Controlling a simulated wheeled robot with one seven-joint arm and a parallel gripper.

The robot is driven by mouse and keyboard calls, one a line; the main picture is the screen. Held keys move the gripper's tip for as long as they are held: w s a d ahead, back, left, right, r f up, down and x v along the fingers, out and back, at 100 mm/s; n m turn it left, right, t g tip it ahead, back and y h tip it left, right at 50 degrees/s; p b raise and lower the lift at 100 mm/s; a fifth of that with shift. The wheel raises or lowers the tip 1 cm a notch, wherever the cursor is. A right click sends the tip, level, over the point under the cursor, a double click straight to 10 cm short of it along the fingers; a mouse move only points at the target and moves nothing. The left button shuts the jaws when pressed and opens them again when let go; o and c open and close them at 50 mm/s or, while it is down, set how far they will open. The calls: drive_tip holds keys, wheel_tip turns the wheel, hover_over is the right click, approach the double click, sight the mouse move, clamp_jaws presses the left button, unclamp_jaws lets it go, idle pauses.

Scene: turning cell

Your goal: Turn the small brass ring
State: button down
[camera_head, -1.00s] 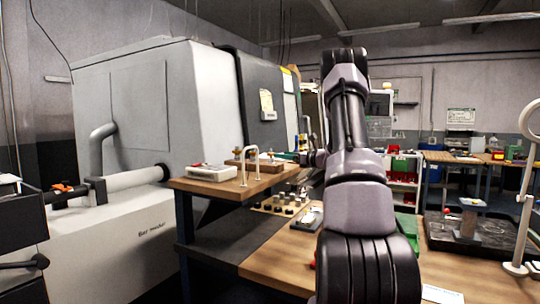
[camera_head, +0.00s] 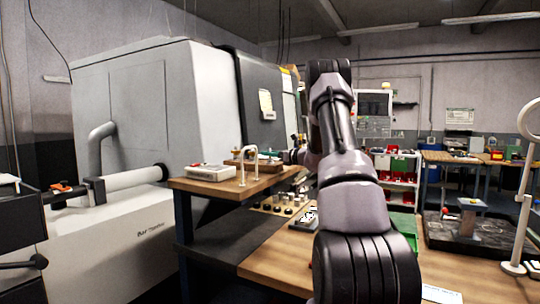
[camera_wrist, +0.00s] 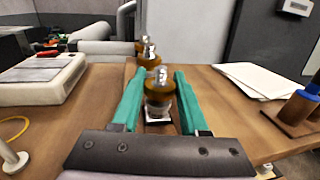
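Three brass-coloured round pieces with shiny metal tops stand in a row in the wrist view; the nearest brass piece (camera_wrist: 160,88) is the largest in view. Which of them is the small brass ring I cannot tell. My gripper (camera_wrist: 160,72) has two teal fingers, open, one on each side of the nearest piece. Narrow gaps seem to show beside it; contact is not clear. In the camera_head view my gripper (camera_head: 270,154) is small and partly hidden at the wooden block (camera_head: 252,165) on the raised bench.
A white box-like device (camera_wrist: 42,80) lies left of the row, and it also shows in the head view (camera_head: 210,172). White sheets (camera_wrist: 252,79) and a blue-capped item (camera_wrist: 303,103) lie right. A pale hooped stand (camera_head: 243,168) rises at the bench front.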

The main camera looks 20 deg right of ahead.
drive_tip(key=shift+m+h, duration=0.3)
drive_tip(key=shift+h, duration=0.1)
drive_tip(key=m+t+h, duration=0.1)
drive_tip(key=h, duration=0.1)
drive_tip(key=m+h, duration=0.2)
drive_tip(key=shift+a+t+h, duration=0.15)
drive_tip(key=shift+t+h, duration=0.25)
drive_tip(key=m+h, duration=0.2)
drive_tip(key=h, duration=0.2)
drive_tip(key=shift+m, duration=0.4)
drive_tip(key=shift+d+m+h, duration=0.2)
drive_tip(key=shift+m+h, duration=0.2)
drive_tip(key=shift+h, duration=0.3)
drive_tip(key=shift+c, duration=2.1)
unclamp_jaws()
drive_tip(key=s+a, duration=0.1)
drive_tip(key=s, duration=0.9)
drive_tip(key=shift+s+a, duration=0.35)
